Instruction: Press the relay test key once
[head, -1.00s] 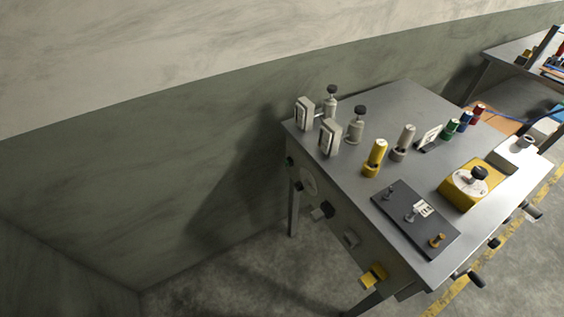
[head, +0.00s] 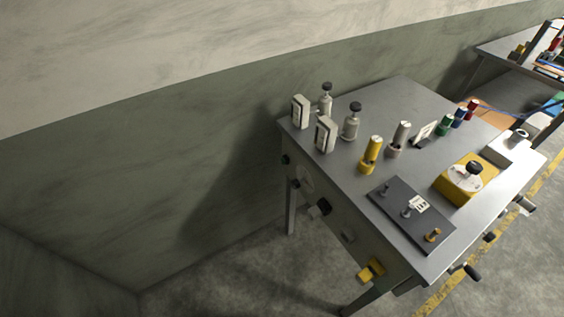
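A grey metal table (head: 350,98) carries several controls, and I cannot tell which of them is the relay test key. A dark plate (head: 385,193) near its front edge bears two grey pegs, an orange-brown peg (head: 432,236) and a small white label (head: 418,204). Beside it a yellow box (head: 448,187) has a black knob (head: 474,168) on a white dial. The table's left side panel holds a dark knob (head: 320,207), a small grey block (head: 347,237) and a yellow block (head: 370,270). Neither of my grippers is in view.
Grey upright blocks (head: 325,134), black-capped posts (head: 351,124) and coloured cylinders (head: 371,155) stand on the table. Dark handles (head: 465,270) stick out from its right-hand side. A second table (head: 492,48) stands at upper right. Open floor (head: 240,280) lies at lower left.

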